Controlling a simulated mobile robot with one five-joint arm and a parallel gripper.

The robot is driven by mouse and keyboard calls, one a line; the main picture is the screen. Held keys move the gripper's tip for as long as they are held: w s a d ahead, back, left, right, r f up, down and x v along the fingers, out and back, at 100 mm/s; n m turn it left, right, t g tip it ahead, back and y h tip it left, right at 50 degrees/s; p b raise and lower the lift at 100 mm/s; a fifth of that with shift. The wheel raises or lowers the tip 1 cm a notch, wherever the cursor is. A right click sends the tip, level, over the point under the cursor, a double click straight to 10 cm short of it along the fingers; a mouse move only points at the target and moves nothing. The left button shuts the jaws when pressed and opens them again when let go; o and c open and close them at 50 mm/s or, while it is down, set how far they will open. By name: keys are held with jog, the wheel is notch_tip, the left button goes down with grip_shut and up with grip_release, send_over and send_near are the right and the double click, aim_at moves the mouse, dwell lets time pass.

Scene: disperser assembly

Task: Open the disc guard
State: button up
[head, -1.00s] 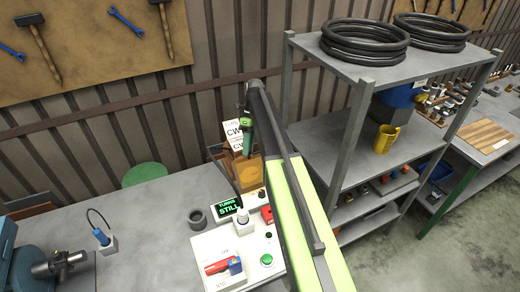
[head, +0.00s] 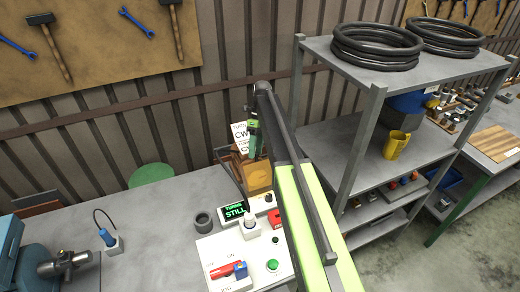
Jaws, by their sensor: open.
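An amber see-through panel (head: 258,180), which looks like the disc guard, stands upright at the back of the bench, behind the control box. A round shape shows faintly through it. Its right side is partly hidden by my arm. My gripper (head: 246,152), with green parts, hangs from the arm's end just above and behind the panel's top edge in the picture, in front of a white sign. Its jaws are small and partly hidden here; it appears open and empty. I cannot tell whether it touches the panel.
A display reading "STILL" (head: 234,211), a red switch handle (head: 227,269) and a green button (head: 272,266) are in front. A metal shelf (head: 345,140) rises close on the right.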

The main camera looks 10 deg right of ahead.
jog(key=shift+d+r, duration=0.1)
jog(key=shift+r, duration=0.1)
jog(key=p+v, duration=1)
jog(key=v, duration=0.1)
jog(key=shift+w+r+p, duration=0.2)
jog(key=shift+r+p, duration=0.1)
jog(key=shift+p, duration=0.05)
